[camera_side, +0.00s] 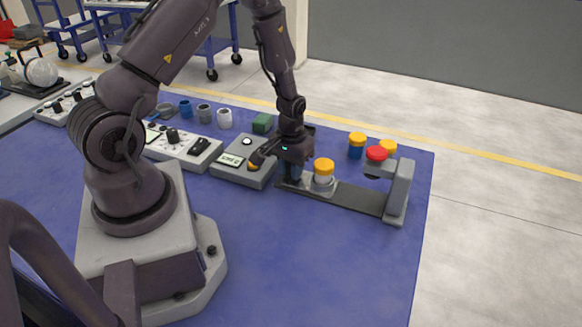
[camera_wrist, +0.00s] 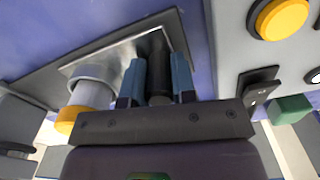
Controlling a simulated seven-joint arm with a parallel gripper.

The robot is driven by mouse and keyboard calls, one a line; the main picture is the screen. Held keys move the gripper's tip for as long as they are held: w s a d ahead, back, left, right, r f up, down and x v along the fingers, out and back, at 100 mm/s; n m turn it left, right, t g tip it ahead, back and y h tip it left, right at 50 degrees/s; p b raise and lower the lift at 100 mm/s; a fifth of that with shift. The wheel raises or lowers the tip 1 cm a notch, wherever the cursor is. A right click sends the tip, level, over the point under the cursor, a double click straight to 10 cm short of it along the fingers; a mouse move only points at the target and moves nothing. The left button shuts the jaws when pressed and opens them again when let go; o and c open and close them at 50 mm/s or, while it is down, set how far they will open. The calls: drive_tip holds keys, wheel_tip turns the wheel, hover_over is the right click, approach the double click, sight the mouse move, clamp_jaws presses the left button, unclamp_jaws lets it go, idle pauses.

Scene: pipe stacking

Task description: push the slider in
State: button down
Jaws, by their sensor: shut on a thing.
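The slider (camera_side: 303,187) is a light grey plate at the left end of a dark rail (camera_side: 358,198). It also shows in the wrist view (camera_wrist: 116,55). A white container (camera_side: 323,179) with a yellow lid (camera_side: 324,165) stands upright in a grey round holder on it. My gripper (camera_side: 291,178) points down at the slider's left end. In the wrist view its blue fingers (camera_wrist: 158,78) are shut on the slider's dark upright handle (camera_wrist: 159,60). A grey stand (camera_side: 400,188) with a red button-like cap (camera_side: 376,154) rises at the rail's right end, apart from the slider.
A yellow-lidded blue container (camera_side: 356,146) and another yellow lid (camera_side: 388,147) are behind the stand. A grey control box (camera_side: 243,161) with a yellow button (camera_wrist: 282,18) sits left of my gripper. A green block (camera_side: 262,123) and several cups are behind. The blue table in front is clear.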

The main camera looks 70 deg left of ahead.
sight(321, 175)
drive_tip(key=w+d, duration=0.5)
drive_tip(key=shift+w+d, duration=0.2)
drive_tip(key=c, duration=0.9)
unclamp_jaws()
drive_tip(key=shift+r, duration=0.1)
wheel_tip(321, 175, up, 13)
drive_tip(key=shift+f, duration=0.1)
